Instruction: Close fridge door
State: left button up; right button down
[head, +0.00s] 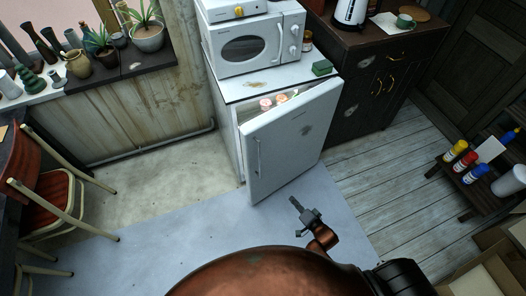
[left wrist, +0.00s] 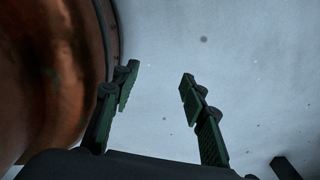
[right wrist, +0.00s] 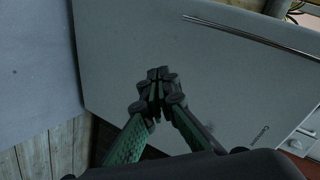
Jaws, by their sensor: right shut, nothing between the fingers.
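The white fridge (head: 228,135) stands by the wall, and its door (head: 290,145) is partly open. Items inside show through the gap at the top. A thin handle (head: 258,157) runs along the door's left edge; it also shows in the right wrist view (right wrist: 255,38). My right gripper (head: 297,204) is shut and empty, near the lower right of the door. In the right wrist view its fingertips (right wrist: 160,75) are in front of the door's face (right wrist: 140,45); I cannot tell whether they touch it. My left gripper (left wrist: 155,80) is open and empty above the pale floor.
A microwave (head: 255,42) and a green sponge-like block (head: 322,68) sit on the fridge. A dark cabinet (head: 375,70) stands to its right. A red chair (head: 50,200) is at left, a low rack with bottles (head: 470,165) at right. The floor before the door is clear.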

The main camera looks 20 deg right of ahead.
jog(key=w+a+r+m+t+y+b, duration=0.15)
jog(key=w+r, duration=0.25)
jog(key=r, duration=0.5)
jog(key=w+a+r+m+t+y, duration=0.2)
jog(key=w+a+r+m+t, duration=0.15)
jog(key=r, duration=0.55)
pick_arm(q)
notch_tip(320, 180, down, 6)
jog(key=b, duration=0.4)
jog(key=shift+s, duration=0.25)
pick_arm(e)
jog(key=shift+n+h, duration=0.25)
jog(key=shift+n, duration=0.15)
jog(key=x, duration=1.4)
jog(key=shift+d, duration=0.3)
pick_arm(q)
jog(key=shift+d, duration=0.1)
pick_arm(e)
jog(key=shift+w, duration=0.15)
